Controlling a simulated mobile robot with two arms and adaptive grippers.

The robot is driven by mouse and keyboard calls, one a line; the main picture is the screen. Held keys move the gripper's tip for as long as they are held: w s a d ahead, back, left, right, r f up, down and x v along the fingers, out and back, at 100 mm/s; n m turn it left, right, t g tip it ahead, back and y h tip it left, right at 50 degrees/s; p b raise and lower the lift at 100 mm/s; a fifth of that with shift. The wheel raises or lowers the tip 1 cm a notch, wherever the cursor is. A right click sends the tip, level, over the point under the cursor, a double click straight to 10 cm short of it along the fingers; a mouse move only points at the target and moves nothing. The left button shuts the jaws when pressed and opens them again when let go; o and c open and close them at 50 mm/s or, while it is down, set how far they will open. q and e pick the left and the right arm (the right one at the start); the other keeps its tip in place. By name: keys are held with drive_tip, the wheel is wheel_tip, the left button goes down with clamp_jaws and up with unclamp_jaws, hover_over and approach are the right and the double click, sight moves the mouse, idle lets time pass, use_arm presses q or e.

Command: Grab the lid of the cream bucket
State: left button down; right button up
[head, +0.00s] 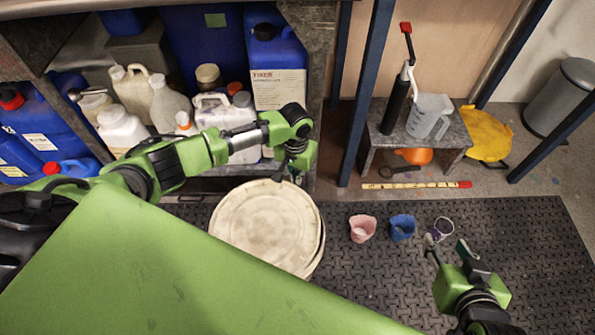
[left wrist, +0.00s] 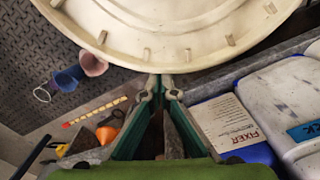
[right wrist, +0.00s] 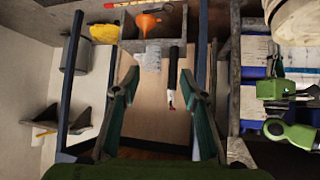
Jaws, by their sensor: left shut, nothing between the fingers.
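The cream lid (head: 262,222) lies on the cream bucket (head: 318,258), whose side shows only as a strip at the lower right. In the left wrist view the lid (left wrist: 190,25) fills the top, with short tabs along its rim. My left gripper (head: 284,176) is at the lid's far edge, shut and empty. In the left wrist view its fingertips (left wrist: 163,84) come together right by the rim; I cannot tell whether they touch it. My right gripper (head: 446,244) is open and empty over the mat, right of the bucket; its spread fingers show in the right wrist view (right wrist: 158,88).
A shelf behind holds jugs and canisters (head: 277,75). A low stool (head: 375,145) and blue posts (head: 366,90) stand at the back.

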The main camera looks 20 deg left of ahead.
sight(291, 193)
use_arm(q)
drive_tip(key=s+p, duration=0.1)
drive_tip(key=p, duration=0.3)
drive_tip(key=shift+s+r, duration=0.25)
drive_tip(key=shift+s, duration=0.15)
drive_tip(key=shift+s+f+p, duration=0.1)
drive_tip(key=shift+s+p, duration=0.6)
drive_tip(key=shift+p, duration=0.2)
drive_tip(key=shift+s+f+p, duration=0.2)
drive_tip(key=shift+s+p, duration=0.1)
drive_tip(key=shift+s, duration=0.05)
use_arm(e)
drive_tip(key=s+d+f+g+h, duration=0.1)
drive_tip(key=s+d+f+g, duration=0.2)
drive_tip(key=s+f+g, duration=0.3)
drive_tip(key=s+f, duration=0.3)
drive_tip(key=s, duration=0.2)
drive_tip(key=shift+s+d+f+g+h, duration=0.15)
drive_tip(key=shift+s+d+g+h, duration=0.15)
drive_tip(key=shift+s+d+g, duration=0.1)
drive_tip(key=shift+w, duration=0.1)
use_arm(q)
wheel_tip(291, 193, up, 12)
